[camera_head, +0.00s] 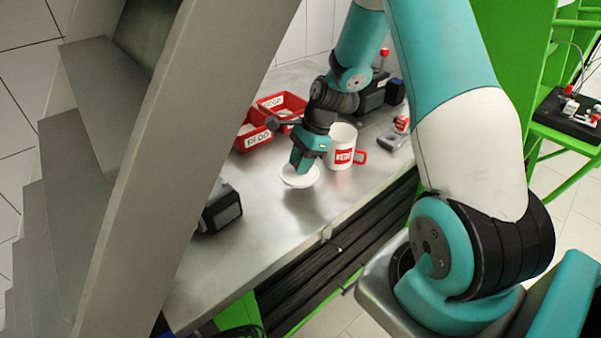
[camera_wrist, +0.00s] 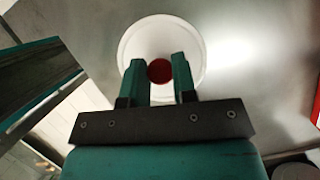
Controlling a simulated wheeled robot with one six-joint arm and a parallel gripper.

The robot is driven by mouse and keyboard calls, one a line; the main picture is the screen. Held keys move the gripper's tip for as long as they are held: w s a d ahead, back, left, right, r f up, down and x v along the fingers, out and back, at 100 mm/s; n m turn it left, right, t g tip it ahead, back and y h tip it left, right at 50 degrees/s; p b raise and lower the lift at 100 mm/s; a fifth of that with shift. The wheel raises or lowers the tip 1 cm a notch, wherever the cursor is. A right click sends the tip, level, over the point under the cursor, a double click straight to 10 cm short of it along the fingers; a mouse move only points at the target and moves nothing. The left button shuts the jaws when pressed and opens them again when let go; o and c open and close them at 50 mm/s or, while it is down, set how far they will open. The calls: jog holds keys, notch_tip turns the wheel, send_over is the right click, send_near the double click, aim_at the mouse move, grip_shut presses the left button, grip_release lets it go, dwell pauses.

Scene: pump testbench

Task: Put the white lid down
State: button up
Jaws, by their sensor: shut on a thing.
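The white lid (camera_head: 299,178) is round and lies roughly level over the metal tabletop, left of the white mug (camera_head: 341,150). The mug is upright, with a red label and a red handle. In the wrist view the lid (camera_wrist: 195,40) has a dark red knob (camera_wrist: 160,71) at its centre. My gripper (camera_wrist: 160,64) is shut on this knob, one finger on each side. In the head view my gripper (camera_head: 303,165) points down at the lid. I cannot tell whether the lid touches the table.
Two red bins (camera_head: 280,104) stand behind the lid. A black device (camera_head: 221,209) is at the left, and a grey and red item (camera_head: 396,133) sits right of the mug. The metal table (camera_head: 265,235) is clear in front, down to its front edge.

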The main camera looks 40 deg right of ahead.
aim_at(300, 176)
jog(key=shift+f, duration=2.05)
jog(key=shift+f, duration=0.1)
jog(key=o, duration=0.8)
jog(key=shift+c, duration=0.2)
jog(key=b+v, duration=0.1)
jog(key=v, duration=1.1)
